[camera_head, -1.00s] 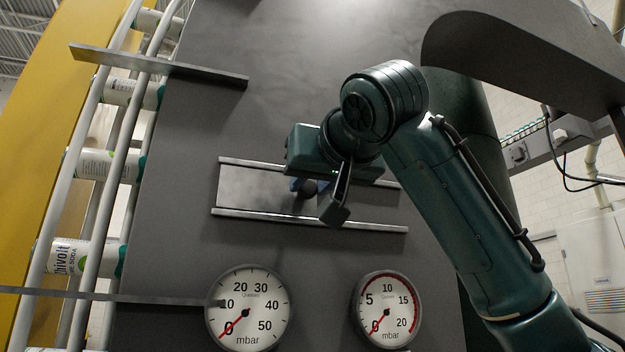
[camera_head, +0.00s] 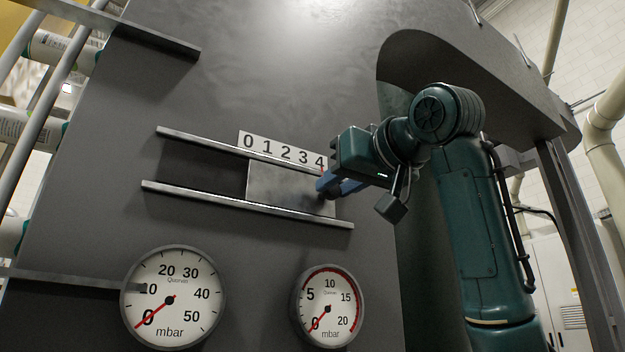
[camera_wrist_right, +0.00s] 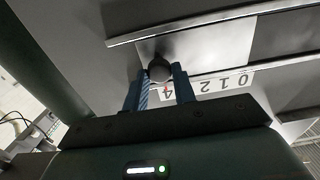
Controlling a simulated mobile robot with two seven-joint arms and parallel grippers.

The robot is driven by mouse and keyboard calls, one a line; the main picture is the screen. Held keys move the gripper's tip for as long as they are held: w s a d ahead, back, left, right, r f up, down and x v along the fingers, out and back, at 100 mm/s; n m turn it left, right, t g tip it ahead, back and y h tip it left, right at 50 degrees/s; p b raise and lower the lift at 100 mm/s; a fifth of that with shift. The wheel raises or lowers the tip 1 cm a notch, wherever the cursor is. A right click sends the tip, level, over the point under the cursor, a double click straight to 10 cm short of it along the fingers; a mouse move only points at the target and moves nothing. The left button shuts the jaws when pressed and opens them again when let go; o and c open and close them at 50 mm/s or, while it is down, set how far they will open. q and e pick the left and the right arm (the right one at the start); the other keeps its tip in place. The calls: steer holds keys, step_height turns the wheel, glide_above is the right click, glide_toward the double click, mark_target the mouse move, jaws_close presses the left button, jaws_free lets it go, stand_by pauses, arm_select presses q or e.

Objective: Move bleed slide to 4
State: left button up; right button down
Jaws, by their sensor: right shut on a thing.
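The bleed slide (camera_head: 280,187) is a grey metal plate between an upper and a lower rail (camera_head: 250,206) on the dark machine front. It sits at the right part of the track, with a dark gap to its left. A white scale strip (camera_head: 281,149) reads 0 to 4 above it. A small red mark shows by the 4. My right gripper (camera_head: 326,187) is shut on the slide's dark round knob, with blue fingers either side. The wrist view shows the knob (camera_wrist_right: 159,69) between the fingers, close to the 4. My left gripper is not in view.
Two round mbar gauges, a larger one (camera_head: 173,297) and a smaller one (camera_head: 328,307), are below the track, both needles near 0. A dark overhanging housing (camera_head: 455,75) is above my right arm.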

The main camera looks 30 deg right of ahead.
steer(key=shift+d, duration=0.1)
steer(key=c, duration=1.5)
jaws_free()
steer(key=o, duration=0.3)
steer(key=shift+s+d, duration=0.1)
steer(key=shift+d, duration=0.15)
steer(key=shift+o, duration=0.3)
steer(key=shift+a, duration=0.15)
steer(key=shift+s, duration=0.45)
arm_select(q)
steer(key=b, duration=0.1)
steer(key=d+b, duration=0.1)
steer(key=b, duration=0.1)
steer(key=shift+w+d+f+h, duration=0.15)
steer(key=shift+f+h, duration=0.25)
arm_select(e)
steer(key=s, duration=1.2)
steer(key=shift+d, duration=0.2)
